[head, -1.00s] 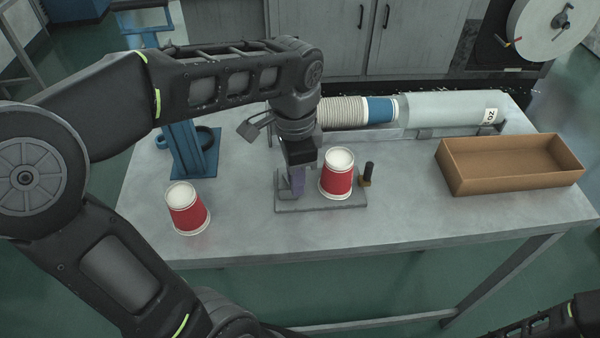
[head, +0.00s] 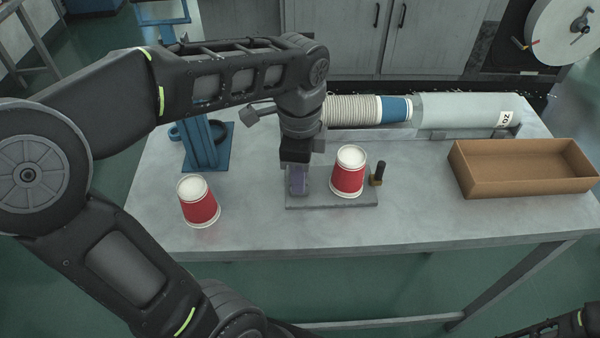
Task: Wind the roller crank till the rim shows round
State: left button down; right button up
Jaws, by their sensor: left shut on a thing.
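A red paper cup with a white top (head: 348,172) stands upside down on a small grey base plate (head: 335,201) on the metal table. My left gripper (head: 298,175) points down just left of this cup, over the plate's left part. It is shut on what I take to be the roller crank, which its jaws and wrist mostly hide. A purple-grey piece shows under the gripper body; I cannot tell if it is a finger or the crank grip. A black post on a brass foot (head: 377,181) stands right of the cup. My right gripper is out of view.
A second red cup (head: 199,204) stands on the table (head: 260,232) at left. A blue stand (head: 213,158) is behind it. An open brown box (head: 523,187) lies at right.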

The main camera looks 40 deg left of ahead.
pick_arm(q)
jog(key=c, duration=1.3)
grip_release()
notch_tip(320, 180, up, 5)
jog(key=shift+r, duration=0.2)
jog(key=shift+r+p, duration=0.7)
jog(key=shift+r, duration=0.15)
jog(key=shift+r+p, duration=0.4)
jog(key=shift+f, duration=0.1)
